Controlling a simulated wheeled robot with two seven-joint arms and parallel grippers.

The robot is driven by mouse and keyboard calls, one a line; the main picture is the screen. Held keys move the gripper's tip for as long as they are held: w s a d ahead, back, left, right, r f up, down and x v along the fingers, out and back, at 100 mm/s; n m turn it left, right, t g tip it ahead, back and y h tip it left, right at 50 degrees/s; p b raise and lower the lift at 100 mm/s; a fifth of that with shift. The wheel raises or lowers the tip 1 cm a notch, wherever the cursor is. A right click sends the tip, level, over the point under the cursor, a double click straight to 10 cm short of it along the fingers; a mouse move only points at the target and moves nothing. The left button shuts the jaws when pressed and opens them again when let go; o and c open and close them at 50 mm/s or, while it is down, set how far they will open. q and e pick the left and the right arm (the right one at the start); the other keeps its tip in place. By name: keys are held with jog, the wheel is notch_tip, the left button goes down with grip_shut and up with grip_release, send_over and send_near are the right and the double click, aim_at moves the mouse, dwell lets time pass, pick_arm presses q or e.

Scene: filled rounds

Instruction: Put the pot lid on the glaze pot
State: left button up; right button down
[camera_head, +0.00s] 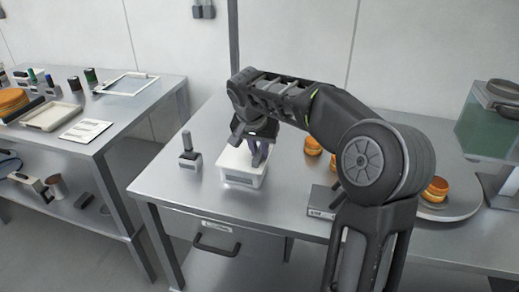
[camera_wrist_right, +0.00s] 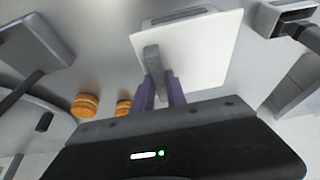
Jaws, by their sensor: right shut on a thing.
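The pot lid (camera_wrist_right: 205,50) is a flat white square with an upright grey grip, seen close up in the right wrist view. My right gripper (camera_head: 261,155) is shut on the lid's grey grip; its purple fingers (camera_wrist_right: 160,92) stand on both sides of the grip. The glaze pot (camera_head: 241,182) is a white tub with a label on its front, directly under the gripper in the head view. The lid lies over the pot's top; I cannot tell whether it touches the rim all round. My left gripper is not in view.
A dark upright-handled tool (camera_head: 190,155) stands left of the pot. Filled rounds (camera_head: 312,146) sit to the right, partly behind my arm, with a grey block (camera_head: 322,203) in front. A round plate (camera_head: 455,205) and greenish tank (camera_head: 482,125) are further right. The front left of the table is clear.

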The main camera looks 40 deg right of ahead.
jog(key=shift+f, duration=0.2)
jog(key=c, duration=0.8)
grip_release()
jog(key=shift+o, duration=0.2)
jog(key=shift+r, duration=0.15)
jog(key=shift+r+p, duration=2.35)
jog(key=shift+r, duration=1.05)
